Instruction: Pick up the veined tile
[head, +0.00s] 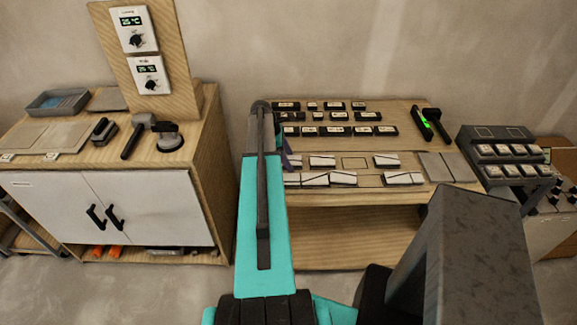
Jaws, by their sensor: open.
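Several small white tiles with dark lines across them lie in two rows on the front of the middle bench (450,173). A tile with a dark vein (343,179) lies in the front row, and others lie beside and behind it. I cannot tell which single one is the veined tile. An empty outlined square (354,163) is in the back row. My teal arm hides the bench's left end. A small dark part of my gripper (286,157) shows just right of the arm, by the left end of the tile rows. It is open, with no tile visible in it.
Dark blocks with white labels (362,130) stand in rows behind the tiles. Grey plates (447,167) lie to the right. A grey rack (505,154) holds pale tiles. The left cabinet (185,210) carries a mallet (138,132), a suction cup (169,138) and a tray (58,101).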

